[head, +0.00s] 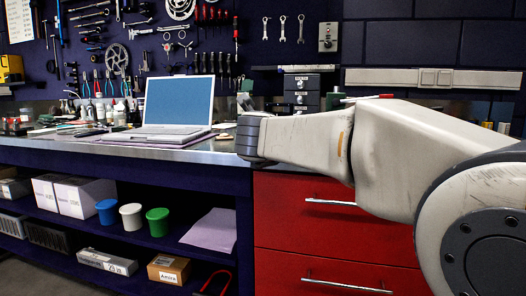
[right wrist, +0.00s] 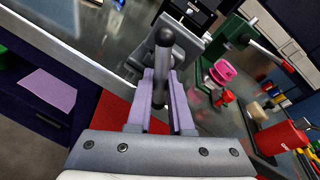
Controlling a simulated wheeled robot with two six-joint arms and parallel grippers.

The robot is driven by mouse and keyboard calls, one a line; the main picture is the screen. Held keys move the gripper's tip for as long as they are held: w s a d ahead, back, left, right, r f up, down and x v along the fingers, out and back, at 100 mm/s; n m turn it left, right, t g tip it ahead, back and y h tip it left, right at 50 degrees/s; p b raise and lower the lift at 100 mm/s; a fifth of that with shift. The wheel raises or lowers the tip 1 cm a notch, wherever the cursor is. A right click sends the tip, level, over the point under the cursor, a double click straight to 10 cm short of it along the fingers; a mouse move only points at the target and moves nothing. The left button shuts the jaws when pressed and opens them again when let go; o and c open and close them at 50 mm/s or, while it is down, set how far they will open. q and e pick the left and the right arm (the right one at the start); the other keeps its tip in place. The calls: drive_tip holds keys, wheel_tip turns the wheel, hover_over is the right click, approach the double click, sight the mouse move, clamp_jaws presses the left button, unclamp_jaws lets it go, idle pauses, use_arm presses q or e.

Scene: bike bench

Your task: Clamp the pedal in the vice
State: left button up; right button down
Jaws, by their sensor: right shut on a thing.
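In the head view my right arm reaches in from the right over the bench edge. It hides its own fingertips and most of the vice. My left gripper is not in view.
A laptop (head: 180,102) stands open on the bench (head: 140,154), left of my arm. Red drawers (head: 320,222) are below the arm. In the right wrist view a pink spool-like thing (right wrist: 222,72) and a red container (right wrist: 281,138) stand near the vice.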

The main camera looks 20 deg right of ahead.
drive_tip(key=m+t+b, duration=0.1)
drive_tip(key=m+b, duration=0.1)
drive_tip(key=b, duration=0.1)
drive_tip(key=m+b, duration=0.3)
drive_tip(key=m+t+y+b, duration=0.1)
drive_tip(key=m+b, duration=0.1)
drive_tip(key=b, duration=0.2)
drive_tip(key=shift+a+m+t, duration=0.3)
drive_tip(key=shift+a+m, duration=0.1)
drive_tip(key=m+t+h+b, duration=0.1)
drive_tip(key=m+b, duration=0.8)
drive_tip(key=b, duration=0.1)
drive_tip(key=shift+w+r+b, duration=0.1)
drive_tip(key=shift+b, duration=0.3)
drive_tip(key=shift+r+m+t+h+b, duration=0.25)
drive_tip(key=shift+m+b, duration=0.5)
drive_tip(key=shift+m, duration=0.25)
drive_tip(key=shift+r+m+t+h+b, duration=0.15)
drive_tip(key=shift+m+h+b, duration=0.1)
drive_tip(key=shift+m+b, duration=0.6)
drive_tip(key=shift+m, duration=0.25)
drive_tip(key=c, duration=0.8)
unclamp_jaws()
drive_tip(key=shift+d, duration=0.1)
drive_tip(key=shift+o, duration=0.2)
drive_tip(key=shift+w+a+f, duration=0.1)
drive_tip(key=shift+a+f, duration=0.05)
drive_tip(key=shift+a, duration=0.05)
